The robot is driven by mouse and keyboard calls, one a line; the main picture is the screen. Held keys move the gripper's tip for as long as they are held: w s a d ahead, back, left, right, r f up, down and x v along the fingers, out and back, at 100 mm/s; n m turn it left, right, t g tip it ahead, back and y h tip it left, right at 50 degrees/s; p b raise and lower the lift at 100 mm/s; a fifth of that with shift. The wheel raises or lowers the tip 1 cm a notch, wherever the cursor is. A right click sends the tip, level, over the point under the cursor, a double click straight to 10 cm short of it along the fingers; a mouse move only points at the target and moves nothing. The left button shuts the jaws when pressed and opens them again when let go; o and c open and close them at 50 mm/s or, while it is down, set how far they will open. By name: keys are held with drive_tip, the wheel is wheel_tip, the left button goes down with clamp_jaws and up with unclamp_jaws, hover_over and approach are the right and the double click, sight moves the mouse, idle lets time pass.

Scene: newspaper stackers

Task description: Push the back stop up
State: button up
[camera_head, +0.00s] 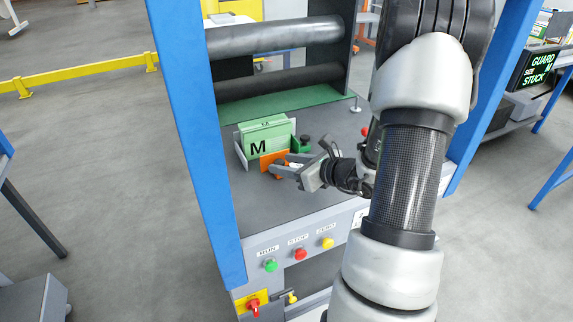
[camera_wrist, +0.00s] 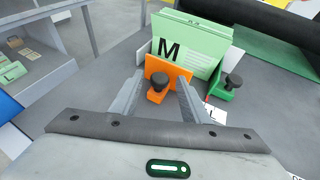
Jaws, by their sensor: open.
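An orange stop plate (camera_head: 273,161) with a black knob stands against the near face of a green stack marked M (camera_head: 265,136) on the dark table. A green stop with a black knob (camera_head: 304,145) sits at the stack's right side. Neither stop carries a readable name. My gripper (camera_head: 282,167) is open at the orange stop. In the wrist view its two fingers (camera_wrist: 160,92) reach either side of the orange stop's knob (camera_wrist: 161,80), with nothing clamped. I cannot tell whether the fingers touch the orange plate. The green stop (camera_wrist: 224,90) is right of the fingers.
A pale plate (camera_head: 241,151) stands at the stack's left. Dark rollers (camera_head: 275,38) cross behind it. Blue posts (camera_head: 197,130) flank the table. RUN, STOP and ZERO buttons (camera_head: 300,254) line the front edge. The table left of the stack is clear.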

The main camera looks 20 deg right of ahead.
sight(278, 154)
drive_tip(key=shift+c, duration=0.3)
clamp_jaws()
drive_tip(key=w, duration=0.5)
drive_tip(key=shift+o, duration=0.3)
unclamp_jaws()
drive_tip(key=shift+s, duration=0.1)
drive_tip(key=p+v, duration=0.2)
drive_tip(key=v, duration=1.5)
drive_tip(key=shift+s+d+p, duration=0.2)
drive_tip(key=shift+p, duration=0.2)
